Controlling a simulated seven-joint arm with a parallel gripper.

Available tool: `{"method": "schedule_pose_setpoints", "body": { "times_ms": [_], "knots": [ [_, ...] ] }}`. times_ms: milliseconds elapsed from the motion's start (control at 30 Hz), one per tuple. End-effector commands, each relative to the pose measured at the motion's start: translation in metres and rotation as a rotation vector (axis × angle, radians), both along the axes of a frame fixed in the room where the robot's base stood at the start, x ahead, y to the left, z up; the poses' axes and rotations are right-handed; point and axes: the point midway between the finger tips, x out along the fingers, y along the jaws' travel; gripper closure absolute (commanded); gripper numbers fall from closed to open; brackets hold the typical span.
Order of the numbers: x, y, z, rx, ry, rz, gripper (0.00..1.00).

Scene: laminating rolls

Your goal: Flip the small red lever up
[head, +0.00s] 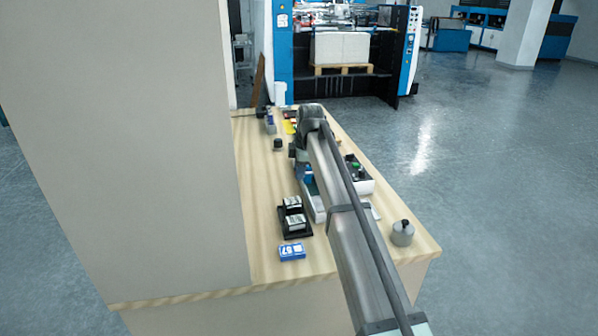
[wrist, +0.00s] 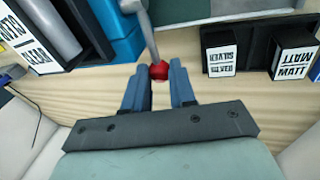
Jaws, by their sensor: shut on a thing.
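In the head view my arm reaches over the wooden table, and I cannot make out the lever or the fingertips there.
In the wrist view, a black holder with labelled blocks (wrist: 221,61) lies to the right and a blue block (wrist: 118,32) to the left. In the head view, a blue-and-white box (head: 292,252) and a grey flask (head: 402,234) stand on the table (head: 262,180). A tall beige panel (head: 130,140) borders it on the left.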

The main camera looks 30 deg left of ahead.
Motion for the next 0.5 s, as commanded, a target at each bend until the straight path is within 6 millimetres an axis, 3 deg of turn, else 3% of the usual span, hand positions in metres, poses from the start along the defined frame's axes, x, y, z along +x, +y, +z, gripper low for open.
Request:
{"method": "schedule_pose_setpoints", "body": {
  "times_ms": [500],
  "knots": [
    [0.011,-0.010,0.024,0.259,0.259,-0.002,1.00]
  ]
}}
